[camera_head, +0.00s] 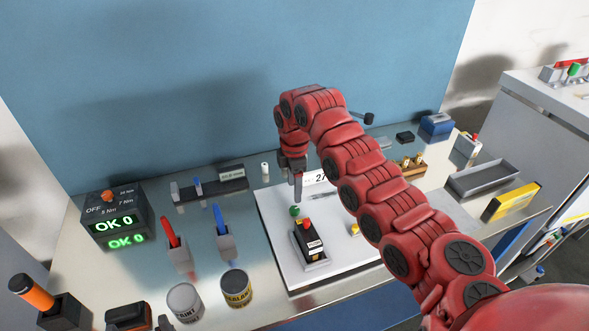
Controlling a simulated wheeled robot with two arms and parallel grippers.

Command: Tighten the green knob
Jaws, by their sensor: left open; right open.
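A small green knob (295,211) shows on the white board (275,232), just behind a black block with a red top (308,238). My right gripper (298,190) hangs from the red arm that comes in from the right, fingers pointing down. It is open, and its tips appear just above the green knob; I cannot tell whether they touch it. The finger gap is hard to see from here. My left gripper is out of view.
A dark box reading OK 0 (112,209) stands at the left. Two cans, grey (185,299) and yellow-black (236,287), are at the front. A grey tray (485,178) and yellow box (512,202) lie right. My arm hides part of the white board.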

